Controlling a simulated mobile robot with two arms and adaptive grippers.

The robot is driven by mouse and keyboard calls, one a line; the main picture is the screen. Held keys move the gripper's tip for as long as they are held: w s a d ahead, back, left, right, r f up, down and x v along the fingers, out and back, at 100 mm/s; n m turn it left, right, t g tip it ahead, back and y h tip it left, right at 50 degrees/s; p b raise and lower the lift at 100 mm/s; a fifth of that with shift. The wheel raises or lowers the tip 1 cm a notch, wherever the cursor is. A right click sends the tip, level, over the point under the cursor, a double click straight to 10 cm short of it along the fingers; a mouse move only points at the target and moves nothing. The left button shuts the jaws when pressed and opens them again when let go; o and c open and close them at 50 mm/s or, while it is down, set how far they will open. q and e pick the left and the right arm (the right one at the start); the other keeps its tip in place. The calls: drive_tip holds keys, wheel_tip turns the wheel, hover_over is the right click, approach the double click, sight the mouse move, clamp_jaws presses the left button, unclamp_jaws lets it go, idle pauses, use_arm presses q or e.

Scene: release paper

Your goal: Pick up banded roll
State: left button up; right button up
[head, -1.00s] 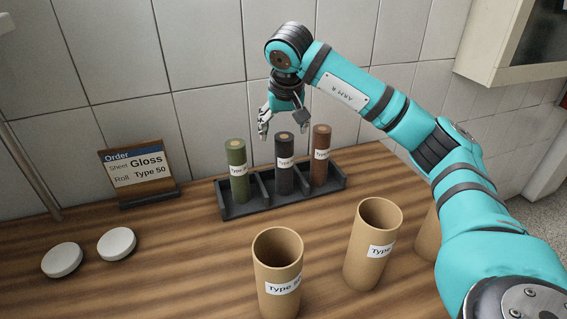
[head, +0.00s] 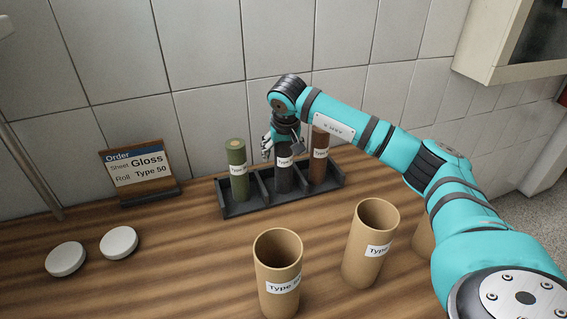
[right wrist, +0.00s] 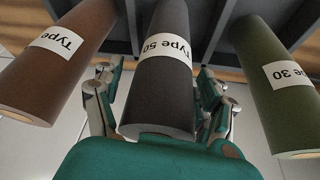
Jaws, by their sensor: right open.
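Three rolls with white label bands stand upright in a dark rack (head: 240,209): a green roll (head: 236,157) at left, a black roll (head: 284,179) in the middle and a brown roll (head: 318,171) at right. In the right wrist view the black roll (right wrist: 158,85) reads "Type 50" and the green roll (right wrist: 268,48) ends in "30"; the brown roll's (right wrist: 90,25) number is cut off. My right gripper (head: 281,150) is open, with its fingers on either side of the black roll's upper part. Contact cannot be told. My left gripper is not in view.
An order sign (head: 140,170) reads "Sheet Gloss, Roll Type 50". Two white discs (head: 66,259) (head: 119,242) lie at left. Open cardboard tubes (head: 278,280) (head: 368,250) stand in front, with another partly hidden by my right arm. The tiled wall is close behind the rack.

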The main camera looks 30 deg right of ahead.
drive_tip(key=c, duration=1.5)
drive_tip(key=shift+r, duration=0.1)
drive_tip(key=shift+r, duration=0.55)
drive_tip(key=shift+s+a+r+b, duration=0.7)
drive_tip(key=shift+s+a, duration=0.3)
drive_tip(key=shift+s, duration=1.5)
drive_tip(key=shift+s+a+r+b, duration=0.55)
drive_tip(key=shift+s+a+b, duration=0.3)
drive_tip(key=shift+s, duration=1.6)
drive_tip(key=shift+s+a+r+b, duration=0.65)
drive_tip(key=shift+s+a, duration=0.45)
drive_tip(key=shift+s, duration=1.4)
